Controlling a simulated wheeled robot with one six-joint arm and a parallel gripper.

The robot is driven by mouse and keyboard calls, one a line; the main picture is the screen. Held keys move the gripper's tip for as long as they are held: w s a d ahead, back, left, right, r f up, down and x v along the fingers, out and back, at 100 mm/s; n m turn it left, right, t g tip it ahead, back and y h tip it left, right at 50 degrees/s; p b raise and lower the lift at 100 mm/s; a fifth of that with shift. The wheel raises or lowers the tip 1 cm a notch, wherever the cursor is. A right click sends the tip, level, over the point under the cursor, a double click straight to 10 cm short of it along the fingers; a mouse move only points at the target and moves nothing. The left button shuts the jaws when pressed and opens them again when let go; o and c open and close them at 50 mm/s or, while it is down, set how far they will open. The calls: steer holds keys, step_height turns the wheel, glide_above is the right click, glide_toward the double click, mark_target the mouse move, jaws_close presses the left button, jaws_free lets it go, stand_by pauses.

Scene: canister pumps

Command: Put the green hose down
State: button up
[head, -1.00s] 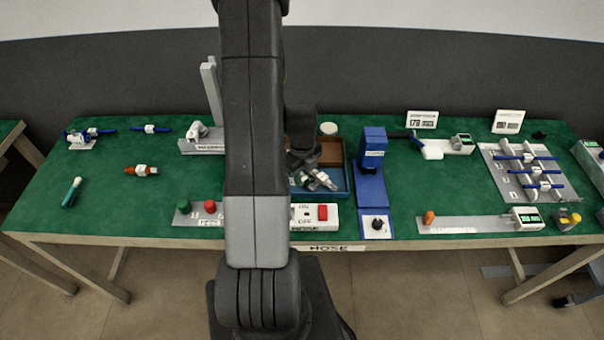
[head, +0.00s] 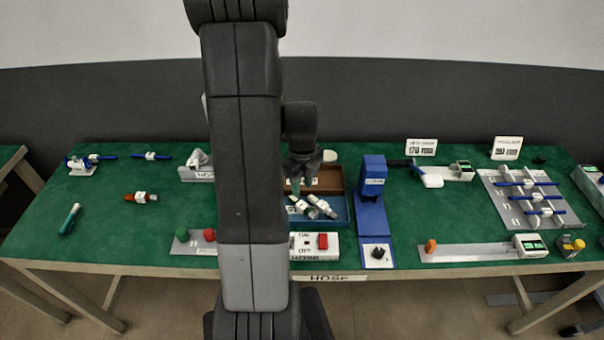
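My gripper (head: 301,176) points down over the bins at the middle of the table, partly beside my arm. Greenish slivers show at its fingertips; I cannot tell whether they are fingers or a held piece, nor whether the gripper is open. Below it, the blue bin (head: 341,223) holds two pale fittings with white labels, a left one (head: 299,206) and a right one (head: 322,207). A dark green piece with a pale band (head: 70,218) lies on the left of the table, far from my gripper. I cannot tell which piece is the green hose.
A brown bin (head: 329,178) lies behind the blue one. A white switch box (head: 315,245) stands in front and a blue stand (head: 373,195) to the right. An orange piece (head: 140,198) lies at left. My arm hides part of the table; green surface is free at left.

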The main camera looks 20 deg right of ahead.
mark_target(302, 204)
steer(key=shift+r, duration=2)
step_height(302, 204, down, 13)
steer(key=shift+r, duration=0.2)
steer(key=shift+r+p, duration=0.25)
steer(key=shift+p, duration=0.15)
